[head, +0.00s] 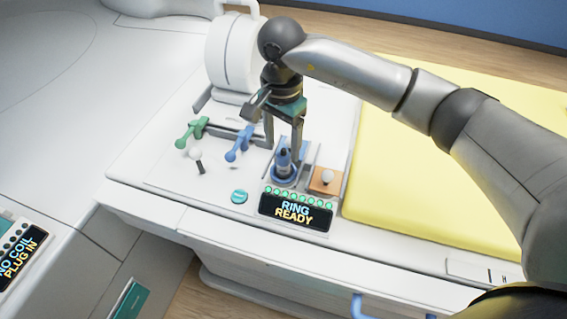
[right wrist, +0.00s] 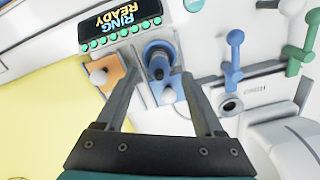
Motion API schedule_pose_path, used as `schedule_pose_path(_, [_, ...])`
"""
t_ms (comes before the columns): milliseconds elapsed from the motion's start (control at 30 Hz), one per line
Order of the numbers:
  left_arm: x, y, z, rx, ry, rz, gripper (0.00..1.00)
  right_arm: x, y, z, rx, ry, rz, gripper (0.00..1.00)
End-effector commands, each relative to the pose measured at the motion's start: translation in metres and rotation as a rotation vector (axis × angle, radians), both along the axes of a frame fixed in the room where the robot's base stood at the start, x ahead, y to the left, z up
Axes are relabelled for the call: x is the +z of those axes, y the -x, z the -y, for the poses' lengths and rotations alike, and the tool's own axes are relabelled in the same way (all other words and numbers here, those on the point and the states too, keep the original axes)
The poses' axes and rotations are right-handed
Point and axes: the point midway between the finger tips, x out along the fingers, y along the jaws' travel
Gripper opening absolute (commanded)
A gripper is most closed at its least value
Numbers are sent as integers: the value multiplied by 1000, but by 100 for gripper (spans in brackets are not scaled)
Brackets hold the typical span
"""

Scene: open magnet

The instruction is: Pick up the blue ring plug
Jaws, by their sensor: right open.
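The blue ring plug (head: 284,163) stands upright in a blue ring-shaped socket on the white panel, just behind the display that reads RING READY. It also shows in the right wrist view (right wrist: 157,57), with a dark top. My right gripper (head: 284,153) points down over it, open. In the right wrist view, the gripper's (right wrist: 157,75) two fingers lie on either side of the plug, with gaps to it. I cannot tell exactly how low the fingertips are. My left gripper is not in view.
An orange block with a white knob (head: 326,180) sits close to the right. Blue (head: 239,142) and green (head: 192,132) levers and a white-topped stick (head: 196,157) stand to the left. A white cylinder (head: 230,55) stands behind. A yellow pad (head: 430,190) lies right.

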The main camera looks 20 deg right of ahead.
Motion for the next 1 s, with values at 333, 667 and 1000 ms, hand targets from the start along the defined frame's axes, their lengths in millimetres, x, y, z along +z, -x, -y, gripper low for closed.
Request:
schedule_pose_path(333, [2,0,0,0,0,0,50,-34,1,2,-1,-1,-6,70])
schedule_pose_path(667, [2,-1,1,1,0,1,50,-64,-1,3,-1,-2,-1,70])
schedule_pose_path(1000, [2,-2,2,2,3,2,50,-64,-1,3,0,-1,0,51])
